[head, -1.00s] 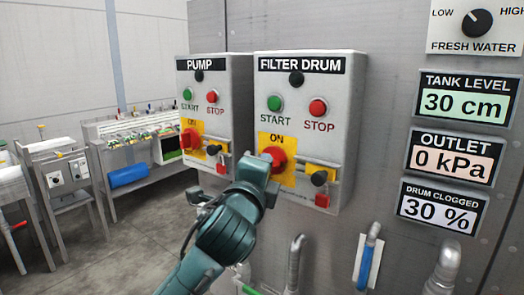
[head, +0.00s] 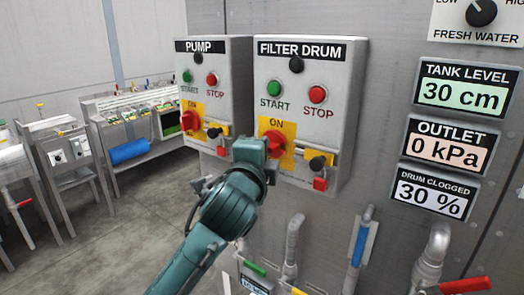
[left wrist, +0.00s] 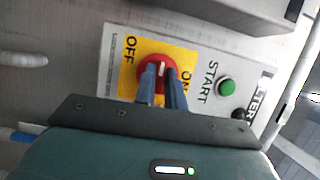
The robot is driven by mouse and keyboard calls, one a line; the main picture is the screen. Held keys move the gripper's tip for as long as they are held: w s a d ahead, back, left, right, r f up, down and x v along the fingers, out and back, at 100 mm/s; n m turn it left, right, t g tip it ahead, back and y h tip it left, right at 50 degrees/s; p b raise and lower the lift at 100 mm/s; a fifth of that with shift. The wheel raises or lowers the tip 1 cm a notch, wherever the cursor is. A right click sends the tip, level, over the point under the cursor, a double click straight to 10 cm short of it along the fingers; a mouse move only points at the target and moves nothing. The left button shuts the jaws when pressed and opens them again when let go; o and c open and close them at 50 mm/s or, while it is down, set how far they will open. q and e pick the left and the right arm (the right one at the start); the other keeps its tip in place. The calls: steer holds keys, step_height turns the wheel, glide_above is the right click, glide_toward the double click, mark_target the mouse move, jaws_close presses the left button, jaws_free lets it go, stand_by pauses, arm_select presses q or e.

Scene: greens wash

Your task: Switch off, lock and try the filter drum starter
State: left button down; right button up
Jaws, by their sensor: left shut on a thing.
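The filter drum starter (head: 335,120) is a grey box with a green START button (head: 275,88) and a red STOP button (head: 318,94). Its red rotary switch (head: 273,142) sits on a yellow plate marked ON. My left gripper (left wrist: 163,90) is shut on this switch, one finger on each side. In the left wrist view, the knob's white mark lies between the OFF and ON words. Beside the switch is a yellow slide (head: 305,154) with a black knob; a small red piece, perhaps a padlock (head: 320,183), hangs below. My right gripper is out of view.
The similar PUMP starter (head: 205,60) stands close on the left. Pipes with blue (head: 359,245), green and red handles stick out below. Gauges and a FRESH WATER dial (head: 481,12) are on the right. Benches stand at the far left beyond open floor.

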arm_select(q)
steer(key=c, duration=1.5)
jaws_free()
steer(key=b+v, duration=0.2)
steer(key=v, duration=1.1)
steer(key=shift+s+d, duration=0.1)
steer(key=shift+f, duration=0.15)
